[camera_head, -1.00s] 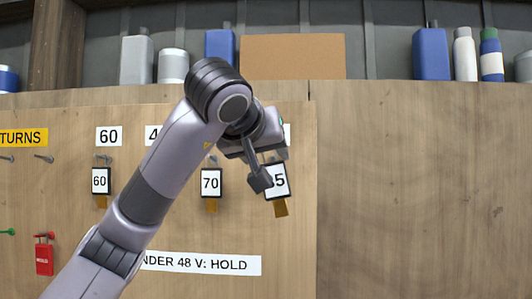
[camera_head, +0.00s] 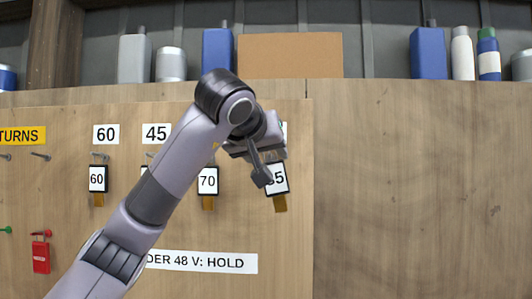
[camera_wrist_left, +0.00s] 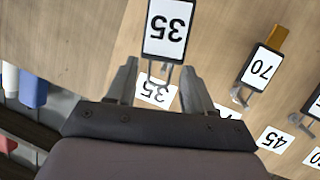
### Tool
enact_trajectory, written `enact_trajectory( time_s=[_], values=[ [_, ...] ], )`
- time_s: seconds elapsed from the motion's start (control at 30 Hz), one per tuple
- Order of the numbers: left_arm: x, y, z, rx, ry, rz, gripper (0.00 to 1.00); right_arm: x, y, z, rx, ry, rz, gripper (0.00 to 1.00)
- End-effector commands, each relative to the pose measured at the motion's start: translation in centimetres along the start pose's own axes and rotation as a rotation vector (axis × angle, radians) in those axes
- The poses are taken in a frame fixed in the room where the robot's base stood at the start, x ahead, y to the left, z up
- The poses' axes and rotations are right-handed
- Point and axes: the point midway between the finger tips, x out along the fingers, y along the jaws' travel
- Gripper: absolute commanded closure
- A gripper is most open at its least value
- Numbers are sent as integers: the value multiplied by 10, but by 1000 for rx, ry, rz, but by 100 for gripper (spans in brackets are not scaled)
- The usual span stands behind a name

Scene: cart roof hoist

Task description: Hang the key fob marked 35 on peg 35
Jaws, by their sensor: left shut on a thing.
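The key fob marked 35 (camera_head: 277,178) is a white tag in a dark frame with a brown tab below. It hangs slightly tilted in front of the board. My left gripper (camera_head: 262,165) is shut on its top end; one finger covers part of the number. In the left wrist view the fob (camera_wrist_left: 168,28) appears upside down just beyond my fingertips (camera_wrist_left: 160,68), with its wire loop between them. The board's 35 label (camera_wrist_left: 155,91) shows behind the loop. Peg 35 is not clearly visible, so I cannot tell whether the loop touches it.
The fob marked 70 (camera_head: 208,181) hangs left of fob 35, and the fob marked 60 (camera_head: 97,179) further left. A red tag (camera_head: 41,256) hangs low at left. Bottles and a cardboard box (camera_head: 290,56) stand above the board. The wood to the right (camera_head: 420,190) is bare.

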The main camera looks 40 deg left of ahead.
Motion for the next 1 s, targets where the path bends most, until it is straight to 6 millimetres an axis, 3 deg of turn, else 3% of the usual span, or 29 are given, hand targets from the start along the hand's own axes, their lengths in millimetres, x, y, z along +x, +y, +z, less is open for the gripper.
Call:
enact_trajectory(
  time_s=[0.77, 1.0],
  values=[
    [44, -8, -14, -1, -1, -1, 84, 2, 0, 2, 0, 0, 0, 17],
    [54, -10, -17, 3, 1, 0, 84, -7, 0, -8, 0, -1, 0, 17]
  ],
)
